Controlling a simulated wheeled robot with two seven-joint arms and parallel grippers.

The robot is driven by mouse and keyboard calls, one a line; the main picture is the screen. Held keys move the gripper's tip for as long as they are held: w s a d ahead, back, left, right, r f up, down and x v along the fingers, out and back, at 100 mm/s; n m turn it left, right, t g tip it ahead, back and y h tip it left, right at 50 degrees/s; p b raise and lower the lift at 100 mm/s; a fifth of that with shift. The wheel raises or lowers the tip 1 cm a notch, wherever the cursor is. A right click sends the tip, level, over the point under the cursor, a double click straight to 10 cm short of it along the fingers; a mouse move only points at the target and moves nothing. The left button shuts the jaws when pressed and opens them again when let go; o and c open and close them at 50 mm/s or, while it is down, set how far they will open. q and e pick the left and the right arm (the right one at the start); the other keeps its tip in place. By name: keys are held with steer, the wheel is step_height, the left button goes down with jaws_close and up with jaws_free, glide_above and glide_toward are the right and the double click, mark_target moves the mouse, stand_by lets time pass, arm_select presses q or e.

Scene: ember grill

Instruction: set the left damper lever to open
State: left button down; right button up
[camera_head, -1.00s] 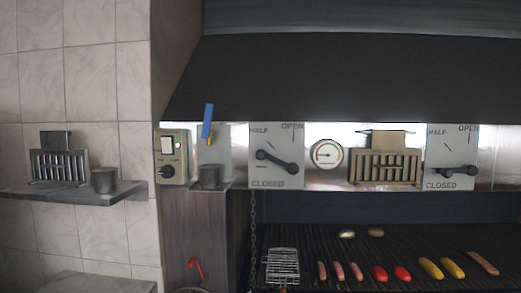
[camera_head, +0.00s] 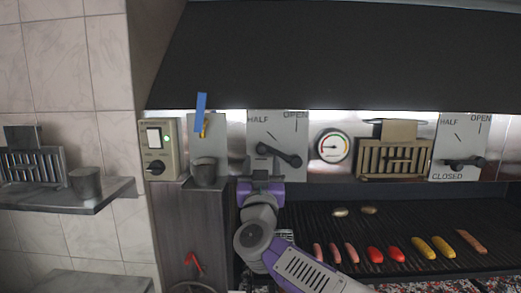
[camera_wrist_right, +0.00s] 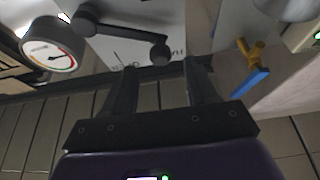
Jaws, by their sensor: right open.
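The left damper lever (camera_head: 278,154) is a dark bar on a light plate (camera_head: 300,133) marked HALF and OPEN. Its pivot appears to be at the right end, and its round knob points left and slightly up, between the HALF mark and the bottom of the plate. The OPEN mark is straight above the pivot. My right gripper (camera_head: 262,186) is just below the plate and hides its lower label. In the right wrist view the lever (camera_wrist_right: 122,36) has its knob beyond my open, empty fingers (camera_wrist_right: 160,75), apart from them. My left gripper is out of view.
A round gauge (camera_head: 333,146) and a slatted vent (camera_head: 393,161) are right of the plate, then the right damper lever (camera_head: 463,162). A cup (camera_head: 204,172) and a blue-handled valve (camera_head: 201,113) are left. Sausages and vegetables lie on the grill (camera_head: 320,215) below.

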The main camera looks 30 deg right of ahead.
mark_target(262, 152)
steer(key=shift+p+x, duration=0.6)
steer(key=shift+x, duration=1.8)
steer(key=shift+f, duration=0.15)
jaws_close()
